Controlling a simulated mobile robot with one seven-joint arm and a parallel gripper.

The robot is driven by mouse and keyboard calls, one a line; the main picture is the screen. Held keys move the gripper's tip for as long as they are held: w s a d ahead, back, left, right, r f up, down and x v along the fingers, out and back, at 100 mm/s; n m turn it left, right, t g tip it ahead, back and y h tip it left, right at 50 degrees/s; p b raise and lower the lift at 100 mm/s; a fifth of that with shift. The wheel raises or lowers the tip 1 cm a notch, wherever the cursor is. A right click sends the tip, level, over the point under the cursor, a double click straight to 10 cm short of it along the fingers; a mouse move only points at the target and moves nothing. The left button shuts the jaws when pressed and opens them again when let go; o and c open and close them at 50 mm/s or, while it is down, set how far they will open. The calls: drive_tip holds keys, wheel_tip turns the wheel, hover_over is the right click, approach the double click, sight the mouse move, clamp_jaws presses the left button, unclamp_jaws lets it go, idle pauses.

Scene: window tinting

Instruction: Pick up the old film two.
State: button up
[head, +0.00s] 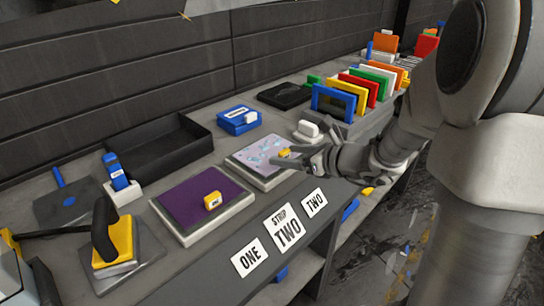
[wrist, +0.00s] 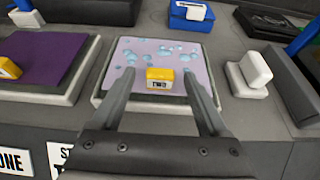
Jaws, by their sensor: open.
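The old film two appears to be the pale lilac sheet with blue bubble patches (head: 256,152), lying flat on a light pad on the bench. It also shows in the wrist view (wrist: 160,52). A yellow tab (wrist: 160,78) with a dark label too small to read stands on it near the front edge. My gripper (wrist: 159,75) is open, with one finger on each side of the tab. Both fingers look apart from the tab. In the head view my gripper (head: 290,158) reaches in from the right, over the pad's right side.
A purple sheet (head: 183,205) with its own yellow tab lies on the pad to the left. A white block (head: 308,130) stands close at the right, before a rack of coloured frames (head: 335,104). A blue box (head: 238,120) and black tray (head: 150,150) are behind.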

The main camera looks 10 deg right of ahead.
drive_tip(key=shift+w+a+f, duration=0.25)
drive_tip(key=shift+w+a, duration=0.1)
drive_tip(key=shift+w, duration=0.1)
clamp_jaws()
drive_tip(key=shift+r, duration=0.15)
wheel_tip(320, 180, up, 4)
drive_tip(key=shift+r+p, duration=0.1)
drive_tip(key=shift+p, duration=0.9)
drive_tip(key=d+r+p, duration=0.3)
drive_tip(key=d+r, duration=0.3)
drive_tip(key=d, duration=0.5)
drive_tip(key=shift+s+d+r, duration=0.25)
drive_tip(key=shift+d+r, duration=0.05)
drive_tip(key=shift+d, duration=0.1)
